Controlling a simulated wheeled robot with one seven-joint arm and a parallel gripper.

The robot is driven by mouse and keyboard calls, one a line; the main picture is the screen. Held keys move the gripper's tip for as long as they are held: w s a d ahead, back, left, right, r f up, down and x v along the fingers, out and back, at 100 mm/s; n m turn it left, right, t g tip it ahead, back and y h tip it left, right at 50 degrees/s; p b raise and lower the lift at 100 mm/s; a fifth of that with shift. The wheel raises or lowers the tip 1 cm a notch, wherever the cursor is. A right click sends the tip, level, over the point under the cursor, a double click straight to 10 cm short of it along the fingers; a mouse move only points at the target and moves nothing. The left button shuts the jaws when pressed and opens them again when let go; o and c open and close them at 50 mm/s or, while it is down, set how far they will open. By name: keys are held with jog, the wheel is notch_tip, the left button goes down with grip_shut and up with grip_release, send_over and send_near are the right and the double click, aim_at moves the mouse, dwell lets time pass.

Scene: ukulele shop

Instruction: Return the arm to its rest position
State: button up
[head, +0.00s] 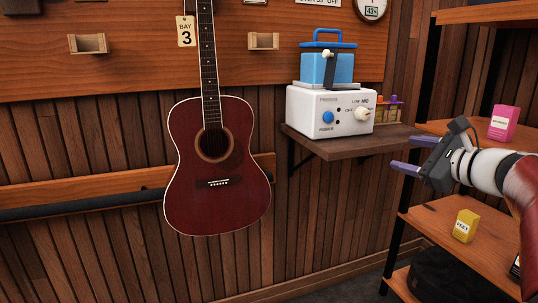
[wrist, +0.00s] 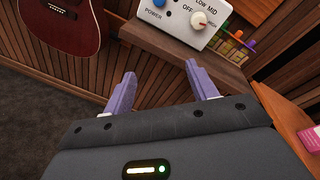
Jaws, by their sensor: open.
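My gripper (head: 415,155) is at the right of the head view, in front of the wooden shelves. Its two purple fingers are spread apart with nothing between them. In the wrist view my gripper (wrist: 162,88) also shows open and empty, with the wood-panelled wall and the underside edge of the small shelf beyond the fingers. My arm comes in from the right edge of the head view. The fingers are apart from the small wall shelf (head: 340,148).
A dark red guitar (head: 218,200) hangs at left. The right-hand shelves hold a pink box (head: 503,123) and a yellow box (head: 465,226).

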jog(key=s+a+f+n+g+h, duration=0.1)
jog(key=s+a+f+n+g, duration=0.6)
jog(key=s+a+f+n, duration=0.75)
jog(key=s+f+n+g+h, duration=0.2)
jog(key=s+f+n+h, duration=0.3)
jog(key=s+f+n, duration=0.3)
jog(key=s+n, duration=0.1)
jog(key=s, duration=0.3)
jog(key=shift+a+f+h, duration=0.25)
jog(key=shift+a+h, duration=0.05)
jog(key=shift+h, duration=0.1)
